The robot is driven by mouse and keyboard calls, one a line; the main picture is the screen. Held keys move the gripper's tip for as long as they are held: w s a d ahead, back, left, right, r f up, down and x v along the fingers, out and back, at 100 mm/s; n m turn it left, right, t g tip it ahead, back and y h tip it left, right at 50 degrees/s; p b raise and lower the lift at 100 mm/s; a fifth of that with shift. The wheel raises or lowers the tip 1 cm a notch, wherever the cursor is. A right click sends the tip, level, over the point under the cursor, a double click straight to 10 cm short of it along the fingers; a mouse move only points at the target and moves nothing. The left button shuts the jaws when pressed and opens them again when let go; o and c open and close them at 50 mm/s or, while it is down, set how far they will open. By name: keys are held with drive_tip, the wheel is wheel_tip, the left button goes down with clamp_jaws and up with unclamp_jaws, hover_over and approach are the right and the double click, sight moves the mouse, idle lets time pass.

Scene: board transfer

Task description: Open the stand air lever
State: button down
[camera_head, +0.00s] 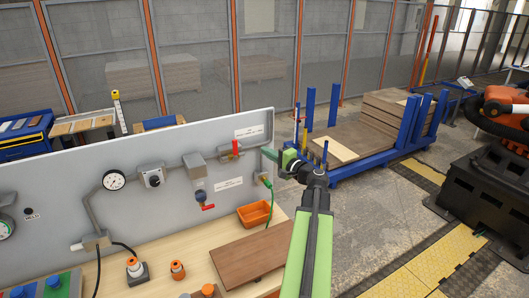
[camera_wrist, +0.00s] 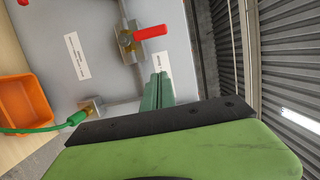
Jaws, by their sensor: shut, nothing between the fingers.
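A red lever (camera_head: 235,148) sits on a valve on the pipe along the grey panel (camera_head: 90,165). It stands upright, across the pipe. The same lever (camera_wrist: 150,32) shows in the wrist view on its brass-coloured valve body (camera_wrist: 128,42). A second red lever (camera_head: 208,207) lies lower, under a filter unit; I cannot read which label names the stand air. My gripper (camera_head: 268,155) is shut and empty, to the right of the upper lever and apart from it. Its green fingers (camera_wrist: 159,88) show together in the wrist view, below the lever.
A green hose (camera_head: 268,200) hangs from a fitting below my gripper. An orange bin (camera_head: 255,214) and a brown board (camera_head: 250,258) lie on the bench. Gauges and knobs fill the panel's left. A blue-posted board cart (camera_head: 345,163) stands behind on the right.

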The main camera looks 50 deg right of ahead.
sight(235, 147)
drive_tip(key=w+a, duration=0.2)
drive_tip(key=w, duration=0.6)
drive_tip(key=shift+w+a, duration=0.35)
drive_tip(key=shift+w, duration=0.05)
